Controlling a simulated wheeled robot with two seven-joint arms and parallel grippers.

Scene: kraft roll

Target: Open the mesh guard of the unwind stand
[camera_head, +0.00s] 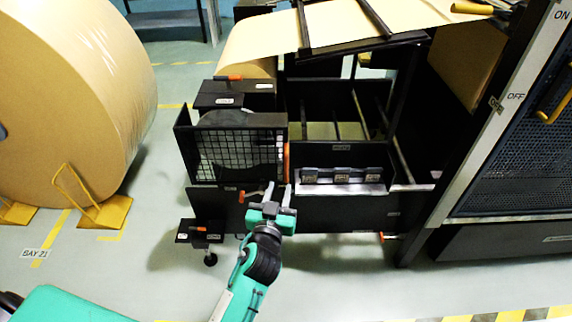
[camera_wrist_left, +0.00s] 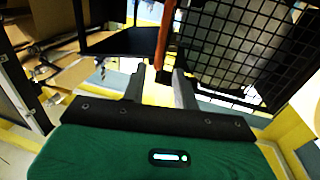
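The mesh guard (camera_head: 224,152) is a black grid panel on the front left of the unwind stand, and it looks shut. An upright orange handle (camera_head: 287,160) runs along its right edge. In the left wrist view the mesh guard (camera_wrist_left: 235,45) fills the upper right, and the orange handle (camera_wrist_left: 165,42) points down toward the gap between my fingers. My left gripper (camera_head: 279,192) is open and just below the handle; the wrist view also shows the open fingers (camera_wrist_left: 162,85). I cannot tell whether they touch the handle. My right gripper is out of view.
A large kraft roll (camera_head: 65,100) stands at the left with yellow chocks (camera_head: 105,212). A panel with several labelled switches (camera_head: 341,178) sits right of the guard. A dark mesh cabinet (camera_head: 525,140) stands at the right.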

